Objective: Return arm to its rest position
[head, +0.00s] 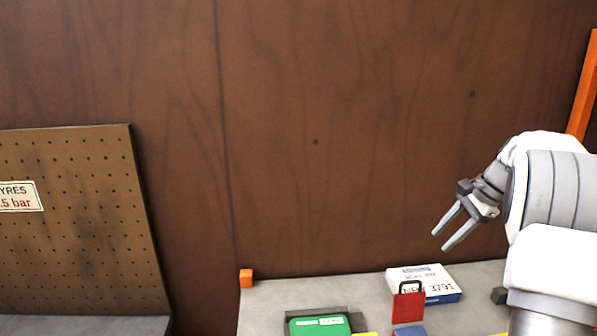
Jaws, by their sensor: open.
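My gripper (451,232) is at the right, at the end of my white and grey arm. Its two grey fingers point down and to the left. They are apart with nothing between them. The gripper hangs in the air in front of the brown wall, above the grey bench top, touching nothing that I can see.
The grey bench top (270,304) holds a white and blue box (437,272), a red tag-like piece with a black loop (408,307), a green case (319,326) and an orange block (246,279). A pegboard (80,220) stands left. An orange post (583,95) rises far right.

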